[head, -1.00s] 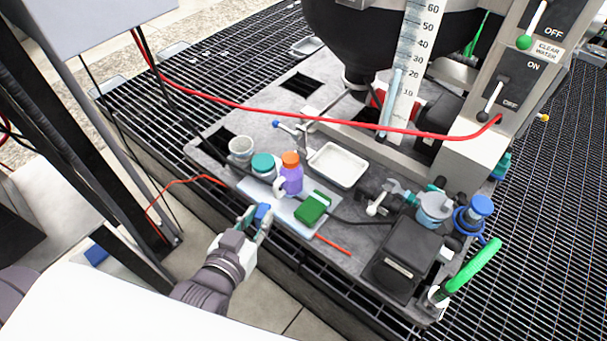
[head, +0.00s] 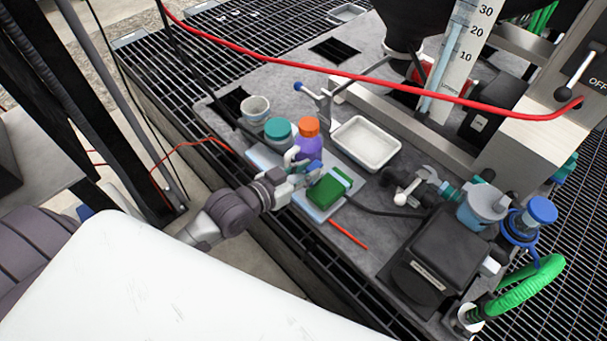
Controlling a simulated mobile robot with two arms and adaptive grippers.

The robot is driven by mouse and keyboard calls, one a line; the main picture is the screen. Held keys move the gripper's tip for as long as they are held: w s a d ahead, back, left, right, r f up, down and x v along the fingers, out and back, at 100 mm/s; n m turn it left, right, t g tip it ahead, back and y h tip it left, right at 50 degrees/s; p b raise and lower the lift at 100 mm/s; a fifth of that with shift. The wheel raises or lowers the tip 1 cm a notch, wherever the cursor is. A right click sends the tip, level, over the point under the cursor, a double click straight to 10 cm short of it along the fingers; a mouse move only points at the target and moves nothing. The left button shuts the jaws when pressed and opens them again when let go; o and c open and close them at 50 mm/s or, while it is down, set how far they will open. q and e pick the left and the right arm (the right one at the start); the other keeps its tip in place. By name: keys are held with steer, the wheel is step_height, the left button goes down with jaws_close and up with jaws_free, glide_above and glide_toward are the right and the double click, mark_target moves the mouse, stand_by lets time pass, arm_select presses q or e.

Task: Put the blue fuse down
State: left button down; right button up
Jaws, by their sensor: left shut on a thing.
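My left gripper (head: 306,176) is shut on the blue fuse (head: 313,167). Only a small part of the fuse shows between the fingers. It is over the light blue mat (head: 313,211), just in front of the purple bottle (head: 308,146) and left of the green block (head: 327,189). I cannot tell whether the fuse touches the mat. My right gripper is not in view.
A teal-capped jar (head: 279,132) and a grey cup (head: 255,109) stand left of the bottle. A white tray (head: 366,143) lies behind. A red hose (head: 400,90) crosses above the bench. A red stick (head: 348,235) lies near the front edge.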

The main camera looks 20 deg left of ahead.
mark_target(303, 191)
arm_select(q)
steer(key=shift+w+a+f+b, duration=0.15)
steer(key=shift+w+a+f, duration=0.25)
steer(key=shift+f, duration=0.6)
steer(key=shift+w+a+f+b, duration=0.2)
steer(key=shift+w+f, duration=0.35)
steer(key=shift+f, duration=0.5)
steer(key=shift+w+a+f+b, duration=0.1)
steer(key=shift+w+a+f, duration=0.35)
steer(key=shift+f, duration=0.55)
steer(key=shift+d, duration=0.1)
steer(key=c, duration=1)
jaws_free()
steer(key=shift+f, duration=0.15)
steer(key=shift+r, duration=0.25)
